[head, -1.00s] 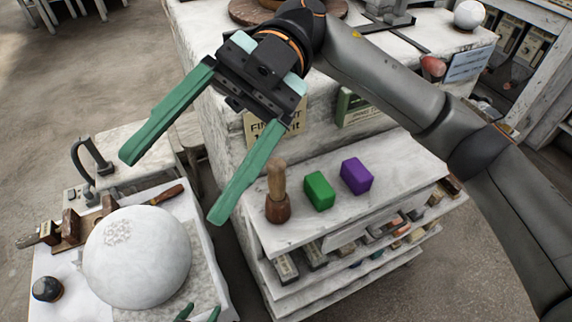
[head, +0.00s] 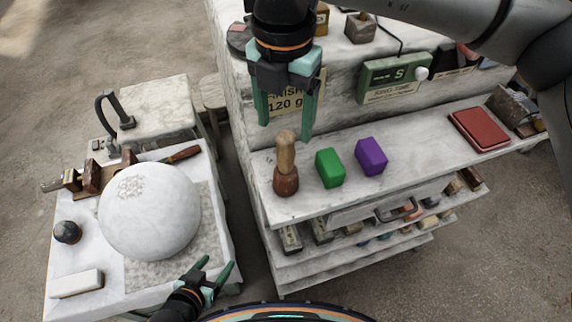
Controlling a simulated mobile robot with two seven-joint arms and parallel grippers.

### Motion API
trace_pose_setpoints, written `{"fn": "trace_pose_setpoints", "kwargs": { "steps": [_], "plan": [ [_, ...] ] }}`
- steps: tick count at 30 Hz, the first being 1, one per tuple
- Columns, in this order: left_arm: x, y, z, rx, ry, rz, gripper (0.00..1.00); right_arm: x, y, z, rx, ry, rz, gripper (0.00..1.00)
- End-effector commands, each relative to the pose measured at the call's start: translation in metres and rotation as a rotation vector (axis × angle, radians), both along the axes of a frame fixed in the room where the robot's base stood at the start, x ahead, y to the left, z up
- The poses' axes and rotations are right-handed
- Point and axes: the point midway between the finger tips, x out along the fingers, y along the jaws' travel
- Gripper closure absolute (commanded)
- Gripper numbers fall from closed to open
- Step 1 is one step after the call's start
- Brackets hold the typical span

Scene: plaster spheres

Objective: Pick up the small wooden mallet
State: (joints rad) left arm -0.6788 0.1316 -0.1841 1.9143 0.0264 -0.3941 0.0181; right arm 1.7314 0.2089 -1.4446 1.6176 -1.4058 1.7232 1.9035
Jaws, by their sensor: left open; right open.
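The small wooden mallet (head: 286,182) stands upright on the marble shelf (head: 330,200), its dark brown head down and its pale handle up. My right gripper (head: 286,130) comes in from the top, open and empty, fingers pointing down. Its fingertips show on either side of the handle's top; I cannot tell whether they are level with it in depth. My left gripper (head: 217,267) is open and empty at the lower edge, by the table with the plaster sphere (head: 150,212).
A green block (head: 330,168) and a purple block (head: 371,156) stand right of the mallet. A sign (head: 284,99) and a green box (head: 394,78) are behind. A red pad (head: 479,129) lies further right. The shelf between purple block and pad is clear.

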Motion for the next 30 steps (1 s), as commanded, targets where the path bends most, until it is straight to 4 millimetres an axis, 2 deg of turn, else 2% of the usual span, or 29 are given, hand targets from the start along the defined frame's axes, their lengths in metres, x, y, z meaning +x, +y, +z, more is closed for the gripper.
{"fn": "trace_pose_setpoints", "kwargs": {
  "steps": [7,11,15,24,30],
  "plan": [
    [0.0,0.0,0.005,0.0,0.0,0.0,0.31,-0.005,-0.001,-0.019,0.0,0.002,0.001,0.26],
    [0.0,0.0,0.012,0.0,0.0,0.0,0.31,-0.014,-0.002,-0.038,0.0,0.004,0.003,0.26],
    [0.0,0.0,0.013,0.0,0.0,0.0,0.31,-0.014,-0.002,-0.056,0.001,0.003,0.001,0.26],
    [0.0,0.0,0.013,0.0,0.0,0.0,0.31,-0.014,-0.001,-0.061,0.003,0.001,0.001,0.26],
    [0.0,0.0,0.013,0.0,0.0,0.0,0.31,-0.014,-0.001,-0.061,0.003,0.001,0.002,0.48]
  ]
}}
